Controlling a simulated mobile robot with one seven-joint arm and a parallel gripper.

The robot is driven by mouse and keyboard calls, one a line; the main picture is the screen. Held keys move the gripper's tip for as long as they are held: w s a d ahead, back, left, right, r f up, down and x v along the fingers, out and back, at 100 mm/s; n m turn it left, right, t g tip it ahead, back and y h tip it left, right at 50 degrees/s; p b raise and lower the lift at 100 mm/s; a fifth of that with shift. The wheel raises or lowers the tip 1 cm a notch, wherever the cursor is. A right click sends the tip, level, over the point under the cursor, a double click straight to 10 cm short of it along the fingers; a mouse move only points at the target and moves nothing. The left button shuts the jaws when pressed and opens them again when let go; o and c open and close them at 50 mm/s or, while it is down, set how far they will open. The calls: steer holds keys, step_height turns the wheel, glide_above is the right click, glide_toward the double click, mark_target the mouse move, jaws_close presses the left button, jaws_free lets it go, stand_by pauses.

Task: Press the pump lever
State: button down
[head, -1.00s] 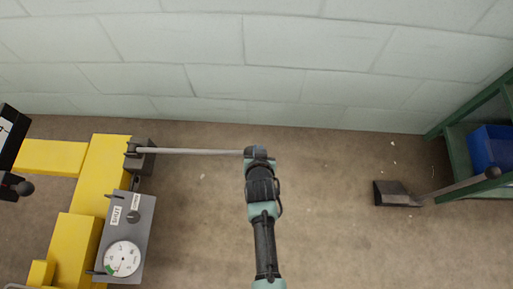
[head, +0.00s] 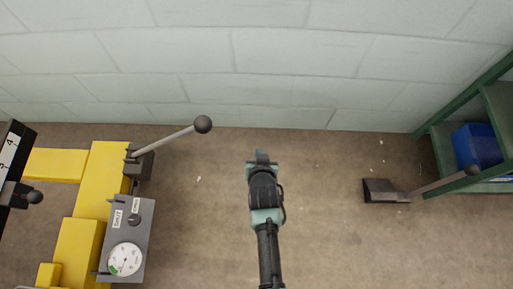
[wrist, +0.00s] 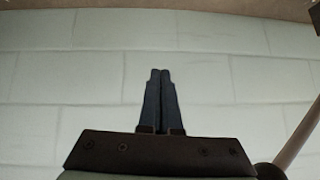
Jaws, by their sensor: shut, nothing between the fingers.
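The pump lever (head: 172,138) is a grey rod with a dark ball knob (head: 203,124), rising to the right from a dark pivot block on the yellow machine. My gripper (head: 262,155) is to the right of the knob and apart from it, over the floor. In the wrist view its two fingers (wrist: 159,100) are together with nothing between them.
The yellow machine (head: 108,160) carries a grey panel with a round dial gauge (head: 125,259). A pale block wall (head: 270,70) stands behind. Open floor lies between.

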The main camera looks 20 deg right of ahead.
steer(key=d+p+v, duration=0.1)
steer(key=p+v, duration=0.1)
steer(key=v, duration=0.4)
steer(key=shift+s+d+r, duration=0.15)
steer(key=shift+s+r, duration=0.1)
steer(key=shift+r, duration=0.15)
steer(key=c, duration=1.6)
jaws_free()
